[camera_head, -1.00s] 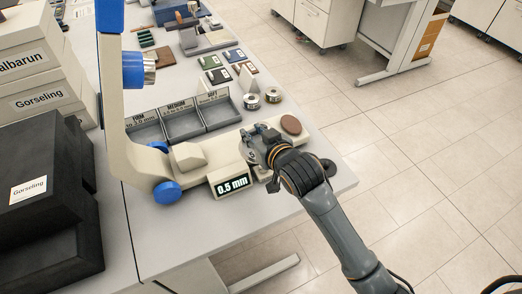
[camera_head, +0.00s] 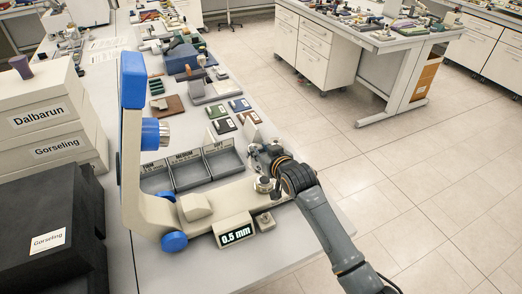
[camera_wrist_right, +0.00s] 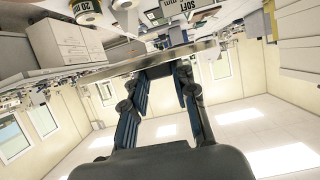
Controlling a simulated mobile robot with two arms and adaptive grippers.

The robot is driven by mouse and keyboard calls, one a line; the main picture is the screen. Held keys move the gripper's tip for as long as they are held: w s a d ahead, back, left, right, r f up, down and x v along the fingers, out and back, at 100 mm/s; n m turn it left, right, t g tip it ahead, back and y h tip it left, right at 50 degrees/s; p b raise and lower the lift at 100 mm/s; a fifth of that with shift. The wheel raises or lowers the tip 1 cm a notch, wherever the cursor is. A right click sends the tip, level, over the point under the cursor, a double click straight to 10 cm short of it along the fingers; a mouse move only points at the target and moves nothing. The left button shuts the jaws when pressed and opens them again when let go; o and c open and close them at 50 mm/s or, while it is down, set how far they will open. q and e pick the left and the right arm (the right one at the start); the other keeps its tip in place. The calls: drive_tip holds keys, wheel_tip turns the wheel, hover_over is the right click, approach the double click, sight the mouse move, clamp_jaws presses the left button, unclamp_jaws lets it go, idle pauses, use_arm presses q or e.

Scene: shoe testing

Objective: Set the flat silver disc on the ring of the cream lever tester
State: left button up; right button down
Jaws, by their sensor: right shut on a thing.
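The cream lever tester (camera_head: 155,213) stands along the front of the table, with a blue-tipped upright, blue knobs and a display reading 0.5 mm (camera_head: 237,234). A small silver round part (camera_head: 263,185) shows on its base; I cannot tell whether this is the ring. My right gripper (camera_head: 262,157) is over the right end of the tester, covering part of it. My left gripper is not in view.
Three grey labelled trays (camera_head: 190,171) stand just behind the tester. A roll marked 20 (camera_wrist_right: 85,10) shows in the wrist view. Small coloured cases (camera_head: 222,125) lie farther back. Cream boxes (camera_head: 45,125) and a black box (camera_head: 50,225) stand at left. Floor lies open to the right.

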drive_tip(key=shift+r, duration=0.15)
drive_tip(key=shift+f+b, duration=1.8)
drive_tip(key=shift+f, duration=1.25)
drive_tip(key=shift+p, duration=0.7)
drive_tip(key=shift+f+b, duration=0.75)
drive_tip(key=shift+f, duration=0.3)
drive_tip(key=c, duration=1)
unclamp_jaws()
drive_tip(key=shift+s, duration=0.1)
